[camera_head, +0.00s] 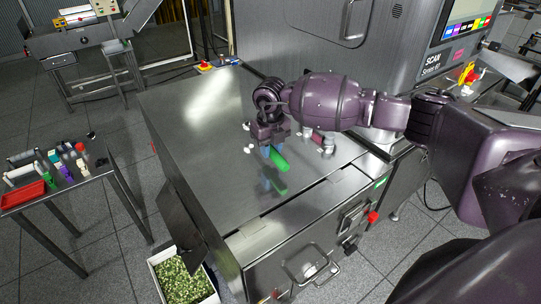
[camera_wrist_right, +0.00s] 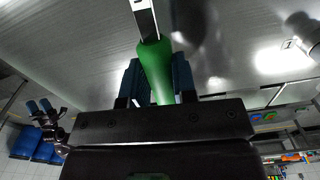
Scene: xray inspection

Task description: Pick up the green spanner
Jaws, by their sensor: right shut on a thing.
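The green spanner (camera_head: 280,160) has a green handle and a metal shaft. My right gripper (camera_head: 269,147) is shut on its handle, and the spanner appears held above the steel table top, with a green reflection below it. In the right wrist view, the green handle (camera_wrist_right: 155,66) sits between the two dark blue fingers of my right gripper (camera_wrist_right: 158,78), and the metal shaft points up out of the frame. My left gripper (camera_wrist_right: 40,106) shows small at the left of the right wrist view, apart from the spanner, with its two blue fingertips apart. It is out of the head view.
The steel table top (camera_head: 190,110) is mostly clear, with small metal and reddish items (camera_head: 322,142) just right of the gripper. The scanner housing (camera_head: 330,45) stands behind. A side table at left holds a red tray (camera_head: 23,194) and small items. A bin of green bits (camera_head: 183,279) stands below.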

